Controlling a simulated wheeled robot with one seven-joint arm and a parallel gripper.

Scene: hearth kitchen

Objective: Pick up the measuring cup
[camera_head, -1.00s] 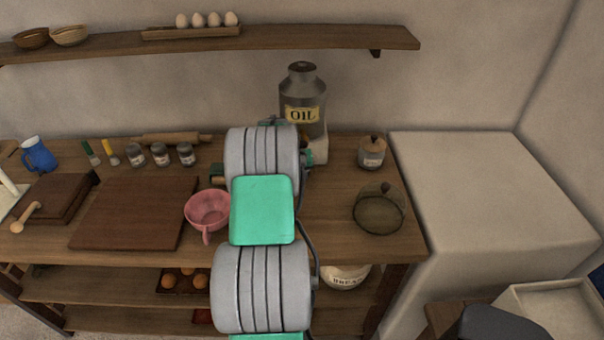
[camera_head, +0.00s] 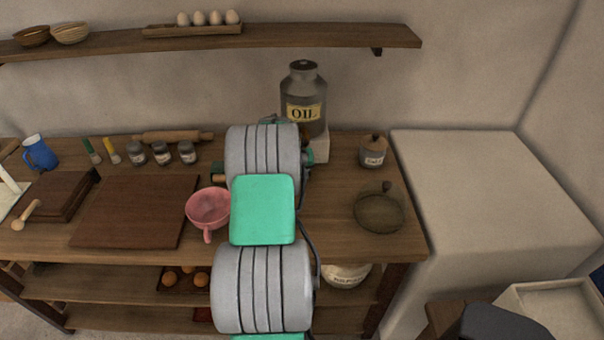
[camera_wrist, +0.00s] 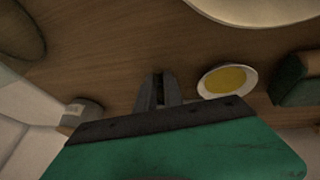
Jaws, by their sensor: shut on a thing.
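My gripper (camera_wrist: 160,90) is at the centre of the wrist view, above the wooden worktop, with its fingers close together. It is shut on a narrow dark thing between the fingers, too small and dim to identify. I cannot tell which thing is the measuring cup. A pink cup with a handle (camera_head: 208,208) stands on the worktop just left of my arm in the head view. A small pale dish with a yellow inside (camera_wrist: 228,80) is close to the right of my fingers in the wrist view. My arm hides my gripper in the head view.
An oil can (camera_head: 303,95) stands behind my arm. A cutting board (camera_head: 135,211) lies on the left. A pale rounded rim (camera_wrist: 260,8) is at the wrist view's top.

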